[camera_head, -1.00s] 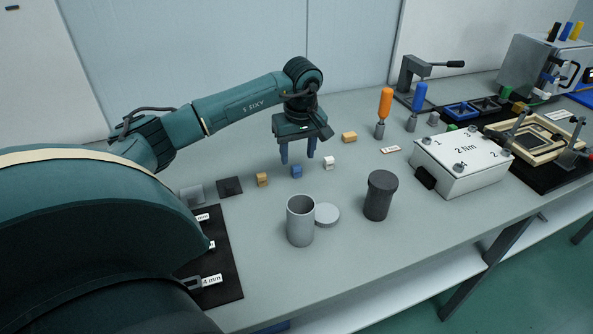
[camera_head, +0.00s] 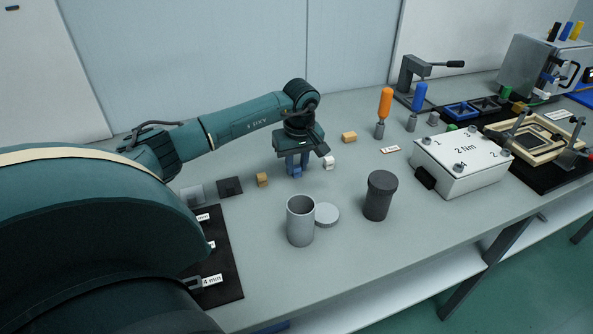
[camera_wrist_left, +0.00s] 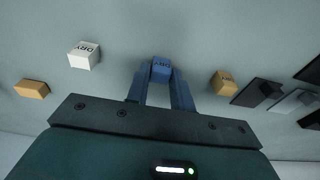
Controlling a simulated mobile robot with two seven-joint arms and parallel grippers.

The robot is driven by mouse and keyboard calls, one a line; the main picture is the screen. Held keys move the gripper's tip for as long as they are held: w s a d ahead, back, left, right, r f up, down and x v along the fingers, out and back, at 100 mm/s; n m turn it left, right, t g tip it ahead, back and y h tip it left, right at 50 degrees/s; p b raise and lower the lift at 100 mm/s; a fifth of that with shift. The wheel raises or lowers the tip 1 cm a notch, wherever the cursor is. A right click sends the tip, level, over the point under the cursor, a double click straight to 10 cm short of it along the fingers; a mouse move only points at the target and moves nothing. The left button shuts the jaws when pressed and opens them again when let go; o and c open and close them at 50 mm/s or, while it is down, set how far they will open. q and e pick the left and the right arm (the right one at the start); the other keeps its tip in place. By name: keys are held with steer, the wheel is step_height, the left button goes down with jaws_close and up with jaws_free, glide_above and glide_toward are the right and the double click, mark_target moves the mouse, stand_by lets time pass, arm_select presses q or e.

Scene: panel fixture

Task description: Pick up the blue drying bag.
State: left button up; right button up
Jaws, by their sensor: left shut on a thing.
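The blue drying bag (camera_head: 296,171) is a small blue block on the grey bench, partly hidden by my fingers in the head view. My left gripper (camera_head: 297,168) reaches down from above and is shut on the blue bag, at bench height. Its two blue fingers (camera_wrist_left: 160,80) touch the bag's sides in the wrist view. My right gripper is not in either view.
A white bag (camera_head: 328,163) stands close to the right of the gripper, an orange one (camera_head: 262,180) to the left and another (camera_head: 349,137) behind. An open grey canister (camera_head: 300,221), its lid (camera_head: 326,215) and a dark closed canister (camera_head: 379,196) stand in front.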

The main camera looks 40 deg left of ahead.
arm_select(q)
steer(key=c, duration=0.3)
steer(key=shift+c, duration=0.2)
